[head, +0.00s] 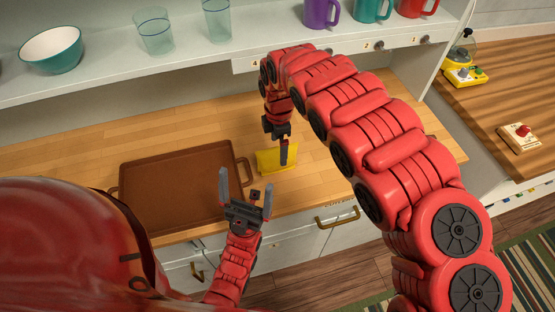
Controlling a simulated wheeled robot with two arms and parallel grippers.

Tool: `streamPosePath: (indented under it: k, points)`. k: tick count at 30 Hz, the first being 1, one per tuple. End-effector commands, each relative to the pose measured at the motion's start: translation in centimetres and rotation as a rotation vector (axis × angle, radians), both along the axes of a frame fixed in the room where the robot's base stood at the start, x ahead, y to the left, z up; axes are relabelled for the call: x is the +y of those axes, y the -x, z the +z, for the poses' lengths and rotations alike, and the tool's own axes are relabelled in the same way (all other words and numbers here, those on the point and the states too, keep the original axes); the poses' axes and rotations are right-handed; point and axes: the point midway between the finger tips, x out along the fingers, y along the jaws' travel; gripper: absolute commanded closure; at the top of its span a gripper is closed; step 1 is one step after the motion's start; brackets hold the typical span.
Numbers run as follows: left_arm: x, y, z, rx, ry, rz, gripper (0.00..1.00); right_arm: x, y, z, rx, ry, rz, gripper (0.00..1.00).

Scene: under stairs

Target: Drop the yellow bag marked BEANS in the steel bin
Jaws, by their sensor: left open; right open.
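A yellow item (266,161), probably the bag, is on the wooden counter just right of the brown tray. No marking on it can be read. My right gripper (284,157) points down over the yellow item and covers part of it. It is open, seen nearly edge-on, and I cannot tell whether its fingers touch or straddle the item. My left gripper (246,194) is open and empty, fingers up, in front of the tray's right side near the counter's front edge. No steel bin is in view.
The brown tray (178,185) lies on the counter at left. A shelf (120,85) above holds a teal bowl (51,50), two glasses and several mugs. A yellow device (465,75) and a red-buttoned box (519,136) are on the right counter. Wood behind the tray is clear.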

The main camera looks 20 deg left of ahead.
Motion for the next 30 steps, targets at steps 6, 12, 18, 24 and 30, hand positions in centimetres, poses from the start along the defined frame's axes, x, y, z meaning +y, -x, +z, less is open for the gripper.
streamPosePath:
  k: [6, 12, 18, 24, 30]
  points:
    - [0.0, 0.0, 0.3, 0.0, 0.0, 0.0, 0.0, 0.1, 0.1, -2.8, 0.001, -0.002, 0.002, 0.0]
    - [0.0, 0.0, 0.7, 0.001, 0.0, 0.0, 0.0, 0.1, 0.1, -3.7, 0.003, -0.002, 0.001, 0.0]
    - [0.0, 0.0, 2.1, 0.001, 0.0, 0.0, 0.0, 0.5, 0.0, -5.7, 0.004, -0.003, 0.001, 0.0]
    - [0.0, 0.0, 2.7, 0.001, 0.0, 0.0, 0.0, 0.6, -0.1, -7.7, 0.002, -0.002, 0.0, 0.0]
    - [0.0, 0.0, 2.8, 0.001, 0.0, 0.0, 0.0, 0.4, -0.1, -8.5, 0.001, 0.002, 0.001, 0.0]
